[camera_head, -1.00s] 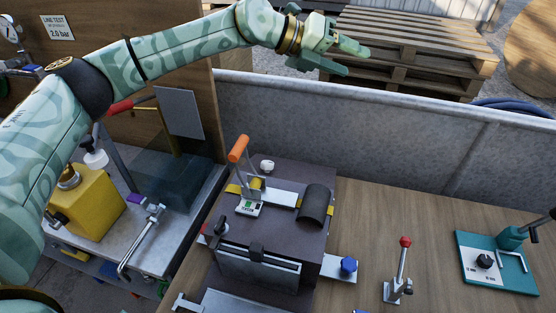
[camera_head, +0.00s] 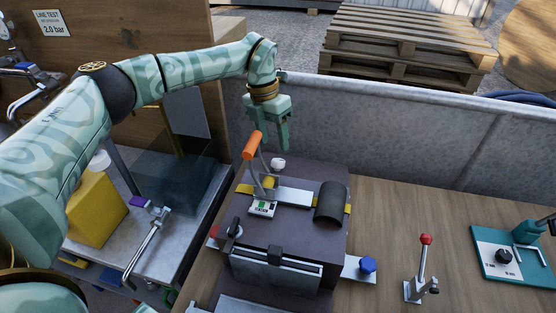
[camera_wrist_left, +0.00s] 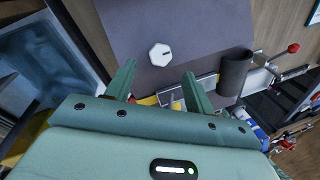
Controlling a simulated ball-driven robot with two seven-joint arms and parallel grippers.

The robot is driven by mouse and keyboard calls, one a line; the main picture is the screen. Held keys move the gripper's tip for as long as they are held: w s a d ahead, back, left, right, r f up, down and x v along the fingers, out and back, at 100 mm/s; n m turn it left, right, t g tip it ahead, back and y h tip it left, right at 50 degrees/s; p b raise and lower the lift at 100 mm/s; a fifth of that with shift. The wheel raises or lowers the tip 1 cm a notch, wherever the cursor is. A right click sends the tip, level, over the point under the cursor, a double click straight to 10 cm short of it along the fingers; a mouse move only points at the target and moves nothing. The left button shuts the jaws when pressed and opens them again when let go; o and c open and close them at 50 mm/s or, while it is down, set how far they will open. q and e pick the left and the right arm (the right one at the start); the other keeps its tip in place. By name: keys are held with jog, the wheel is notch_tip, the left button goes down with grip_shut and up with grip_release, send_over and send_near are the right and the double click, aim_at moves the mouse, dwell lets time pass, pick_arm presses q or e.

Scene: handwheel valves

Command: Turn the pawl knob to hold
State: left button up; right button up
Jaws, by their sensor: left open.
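A small white six-sided knob (camera_head: 278,163) with a dark mark on top sits at the far edge of a dark box (camera_head: 290,238); I take it as the pawl knob. It also shows in the left wrist view (camera_wrist_left: 160,54), just past the fingertips and roughly centred between them. My left gripper (camera_head: 272,138) points down just above and behind the knob, apart from it. In the left wrist view its two fingers (camera_wrist_left: 158,80) are spread with nothing between them. No hold marking is legible. My right gripper is not in view.
An orange-handled lever (camera_head: 254,146) stands up close to the left gripper. A dark half-cylinder cover (camera_head: 331,202) is on the box. A red-topped lever (camera_head: 425,240) and a teal plate with a black knob (camera_head: 503,256) are to the right. A grey wall (camera_head: 400,130) runs behind.

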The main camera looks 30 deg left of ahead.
aim_at(278, 160)
pick_arm(q)
jog(key=b+x, duration=0.1)
jog(key=x, duration=0.5)
jog(key=shift+d+f, duration=0.1)
jog(key=shift+f, duration=0.2)
jog(key=c, duration=1)
